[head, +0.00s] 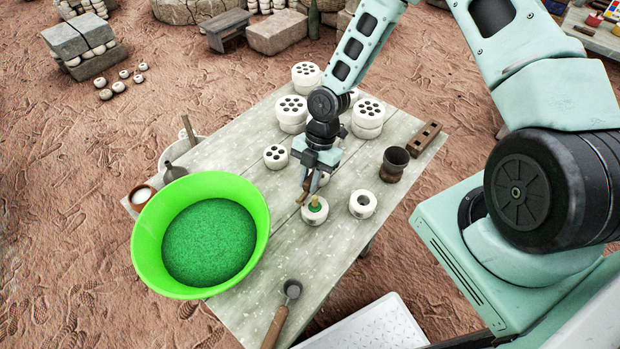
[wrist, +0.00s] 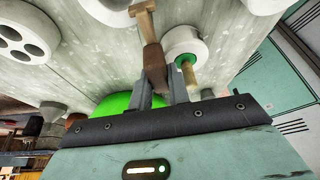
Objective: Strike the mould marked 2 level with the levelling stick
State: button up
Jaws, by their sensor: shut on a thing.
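My gripper (head: 316,176) is above the front middle of the table, its jaws closed around a brown handle. In the wrist view the fingers (wrist: 160,92) flank this wooden tool (wrist: 154,58), which ends in a paler crosspiece; it looks like the levelling stick. A white mould (head: 315,217) with green filling stands just below the gripper, and also shows in the wrist view (wrist: 188,43). A short tan wooden piece (head: 315,202) stands up from its filling. An empty white ring-shaped mould (head: 362,204) stands to its right. I cannot read any number on either.
A green basin (head: 148,243) of green grains stands at the left. Several white pierced discs (head: 292,113) stand behind my gripper. A dark cup (head: 394,163) and a brown holed block (head: 425,137) are to the right. A scoop (head: 280,316) lies at the front edge.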

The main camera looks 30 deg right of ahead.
jog(key=shift+r+p, duration=2.8)
jog(key=shift+r, duration=0.7)
